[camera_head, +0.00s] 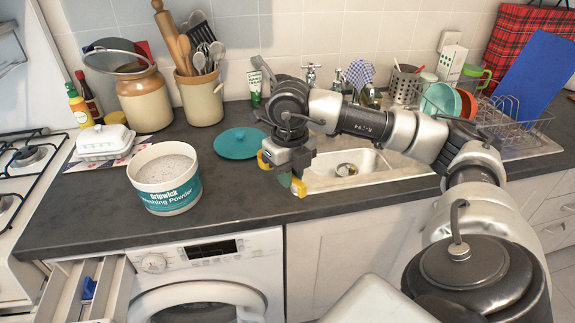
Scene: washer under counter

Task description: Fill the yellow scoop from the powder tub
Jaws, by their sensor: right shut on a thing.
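The powder tub (170,197), white with a teal label, stands open on the counter at left and holds pale powder (165,168). My right gripper (283,165) is to the right of the tub, above the counter by the sink. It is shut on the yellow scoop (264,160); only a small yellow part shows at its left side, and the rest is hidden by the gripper. I cannot see whether the scoop holds powder. My left gripper is not in view.
A teal lid (237,143) lies on the counter between tub and gripper. A yellow-green piece, apparently a sponge (298,186), shows below the gripper. A utensil crock (201,100) stands behind. The washer drawer (112,290) is pulled out below the tub.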

